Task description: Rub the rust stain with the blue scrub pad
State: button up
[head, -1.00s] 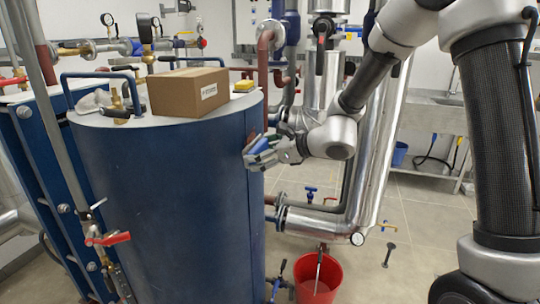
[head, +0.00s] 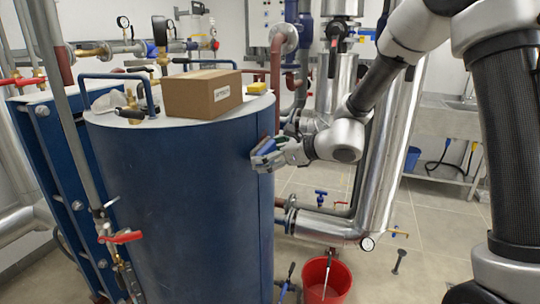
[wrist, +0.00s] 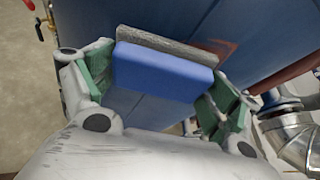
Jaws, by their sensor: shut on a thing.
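The blue scrub pad (wrist: 163,71) shows in the wrist view as a blue block with a grey scrubbing layer on its far side. My gripper (wrist: 158,88) is shut on it, with green-lined fingers at its two ends. In the head view my gripper (head: 272,157) and the pad (head: 265,147) are at the right side of the big blue tank (head: 180,200). The pad's grey face is turned to the tank wall; I cannot tell whether it touches. A brownish patch, likely the rust stain (wrist: 222,48), shows on the blue wall just beyond the pad, partly hidden by it.
Silver pipes (head: 385,150) stand right of my gripper. A red bucket (head: 326,281) is on the floor below. Open floor lies to the right.

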aim_at(275, 148)
jog(key=shift+w+a, duration=0.45)
jog(key=shift+a, duration=0.25)
jog(key=shift+w+d, duration=0.5)
jog(key=shift+w, duration=0.25)
jog(key=shift+w+d, duration=0.5)
jog(key=shift+w, duration=0.2)
jog(key=shift+w+d, duration=0.9)
jog(key=shift+w, duration=0.9)
jog(key=shift+s+a, duration=0.65)
jog(key=shift+s, duration=0.45)
jog(key=shift+s+a, duration=0.6)
jog(key=shift+s, duration=0.5)
jog(key=shift+s+a, duration=0.65)
jog(key=shift+s, duration=0.45)
jog(key=shift+r, duration=1.15)
jog(key=w+d, duration=0.3)
jog(key=w, duration=0.3)
jog(key=shift+w+d, duration=0.3)
